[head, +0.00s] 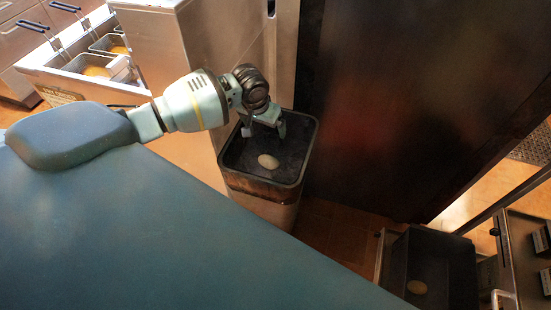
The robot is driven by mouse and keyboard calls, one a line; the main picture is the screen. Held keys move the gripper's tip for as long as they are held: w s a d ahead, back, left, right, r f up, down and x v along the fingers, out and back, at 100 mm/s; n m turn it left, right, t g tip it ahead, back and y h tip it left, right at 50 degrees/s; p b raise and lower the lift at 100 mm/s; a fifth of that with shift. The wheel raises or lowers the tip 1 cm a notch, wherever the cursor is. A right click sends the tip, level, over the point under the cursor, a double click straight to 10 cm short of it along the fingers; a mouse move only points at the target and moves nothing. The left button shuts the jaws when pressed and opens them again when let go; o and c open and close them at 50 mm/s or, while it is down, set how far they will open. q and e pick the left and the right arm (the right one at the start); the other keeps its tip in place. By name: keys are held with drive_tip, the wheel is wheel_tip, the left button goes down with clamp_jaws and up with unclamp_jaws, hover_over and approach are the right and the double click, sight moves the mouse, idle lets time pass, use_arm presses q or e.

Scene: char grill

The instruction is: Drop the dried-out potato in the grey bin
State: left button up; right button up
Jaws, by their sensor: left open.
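A pale, roundish potato (268,161) shows within the dark opening of the grey bin (264,188), near the middle. I cannot tell whether it rests on something or is falling. My left gripper (264,130) is open above the back part of the bin, its fingers apart and holding nothing. The potato is below the fingers and apart from them. My right gripper is out of the picture.
A fryer with baskets (97,60) stands at the upper left. A steel cabinet (170,50) stands behind the bin on the left. A large dark panel (400,100) rises right of the bin. Some brown floor (325,236) is bare between bin and tray.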

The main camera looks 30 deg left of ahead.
use_arm(q)
drive_tip(key=p+v, duration=0.1)
drive_tip(key=v, duration=0.6)
drive_tip(key=shift+r, duration=0.15)
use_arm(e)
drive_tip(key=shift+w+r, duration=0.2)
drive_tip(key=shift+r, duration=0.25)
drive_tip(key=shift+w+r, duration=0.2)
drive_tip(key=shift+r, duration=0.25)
use_arm(q)
drive_tip(key=shift+s, duration=0.1)
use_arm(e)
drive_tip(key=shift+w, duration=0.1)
